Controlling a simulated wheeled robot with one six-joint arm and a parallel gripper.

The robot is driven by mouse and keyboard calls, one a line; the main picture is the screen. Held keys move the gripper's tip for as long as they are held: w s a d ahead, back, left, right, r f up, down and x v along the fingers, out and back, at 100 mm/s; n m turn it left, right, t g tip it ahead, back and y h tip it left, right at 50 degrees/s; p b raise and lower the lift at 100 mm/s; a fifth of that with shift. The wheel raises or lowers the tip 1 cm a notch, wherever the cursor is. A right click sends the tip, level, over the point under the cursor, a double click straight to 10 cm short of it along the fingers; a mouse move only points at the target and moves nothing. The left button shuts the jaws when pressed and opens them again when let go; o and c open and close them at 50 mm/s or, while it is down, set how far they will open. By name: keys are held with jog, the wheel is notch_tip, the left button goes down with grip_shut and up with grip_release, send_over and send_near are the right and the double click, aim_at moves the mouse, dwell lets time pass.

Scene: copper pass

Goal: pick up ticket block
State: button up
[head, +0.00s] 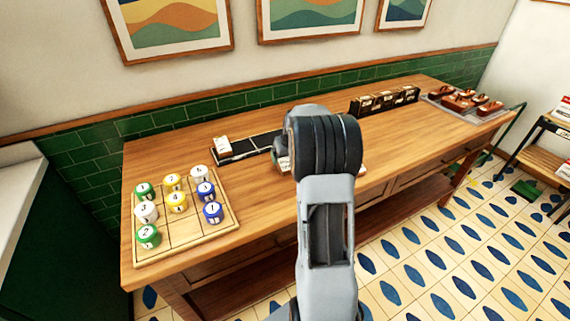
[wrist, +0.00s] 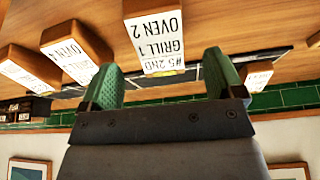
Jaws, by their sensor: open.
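Several wooden ticket blocks with white printed faces show upside down in the wrist view. One block reading "#5 2ND, GRILL 1, OVEN 2" (wrist: 155,42) is in the middle, between my fingertips in the picture. I cannot tell whether the fingers reach around it. My gripper (wrist: 161,62) is open, with green finger pads, and holds nothing. An "OVEN 1" block (wrist: 76,52) is to its left. In the head view my arm hides the gripper and most of the blocks; one ticket block (head: 222,147) shows at the left end of a black rack (head: 258,143).
A board (head: 185,236) with numbered green, white, yellow and blue pieces lies at the left of the wooden counter (head: 262,212). A dark card box (head: 385,99) and a tray (head: 494,115) of brown objects are to the right. Clear wood lies between the board and my arm.

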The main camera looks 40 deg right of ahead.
aim_at(285, 161)
jog(key=p+x, duration=0.1)
jog(key=x, duration=0.4)
jog(key=shift+s, duration=0.1)
jog(key=shift+f+b, duration=0.3)
jog(key=shift+b, duration=0.2)
dwell(0.4)
jog(key=c, duration=1.1)
